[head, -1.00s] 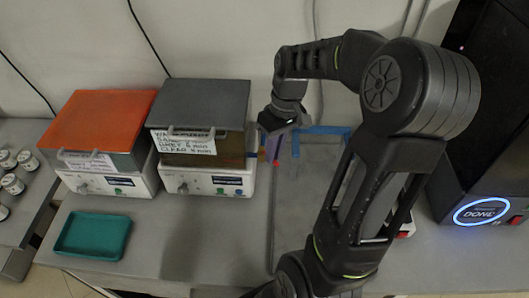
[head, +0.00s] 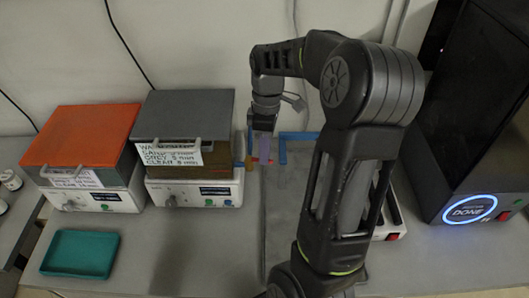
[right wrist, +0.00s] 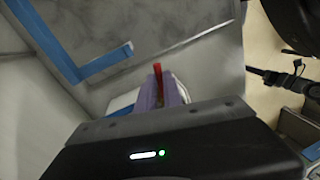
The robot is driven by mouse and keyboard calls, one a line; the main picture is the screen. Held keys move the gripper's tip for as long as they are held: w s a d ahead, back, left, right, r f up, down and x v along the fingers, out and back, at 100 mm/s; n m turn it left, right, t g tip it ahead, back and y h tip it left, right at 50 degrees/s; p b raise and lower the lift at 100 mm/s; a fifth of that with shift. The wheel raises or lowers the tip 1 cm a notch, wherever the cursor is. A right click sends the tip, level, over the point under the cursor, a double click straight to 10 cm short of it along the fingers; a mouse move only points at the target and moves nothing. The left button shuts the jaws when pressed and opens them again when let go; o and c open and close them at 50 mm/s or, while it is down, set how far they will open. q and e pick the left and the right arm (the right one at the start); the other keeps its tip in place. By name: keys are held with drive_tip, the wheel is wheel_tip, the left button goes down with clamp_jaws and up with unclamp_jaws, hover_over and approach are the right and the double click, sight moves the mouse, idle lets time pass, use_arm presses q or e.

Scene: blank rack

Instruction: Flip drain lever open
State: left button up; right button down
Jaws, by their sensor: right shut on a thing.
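The grey-lidded bath (head: 183,118) stands left of my right arm. A small brass-orange drain fitting (head: 249,162) sticks out from its right side. My right gripper (head: 265,150) points down just right of this fitting, its purple fingers close together. In the right wrist view the red drain lever (right wrist: 158,72) shows between the purple fingers (right wrist: 160,95), which are shut on it. Only the lever's end shows; the rest is hidden by the fingers and gripper body. My left gripper is in neither view.
An orange-lidded bath (head: 82,135) stands at the left, with a teal tray (head: 80,253) in front. Blue tape (head: 283,150) lies beside my right gripper. A black machine (head: 475,120) with a lit DONE ring stands at the right. The front middle bench is clear.

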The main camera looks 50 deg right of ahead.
idle(0.3)
drive_tip(key=c, duration=1.5)
unclamp_jaws()
drive_tip(key=r, duration=0.2)
drive_tip(key=d+r+p, duration=0.1)
drive_tip(key=r, duration=0.2)
drive_tip(key=w+r, duration=0.1)
drive_tip(key=r, duration=0.1)
drive_tip(key=shift+d+r, duration=0.15)
drive_tip(key=shift+r, duration=0.25)
drive_tip(key=shift+f, duration=0.1)
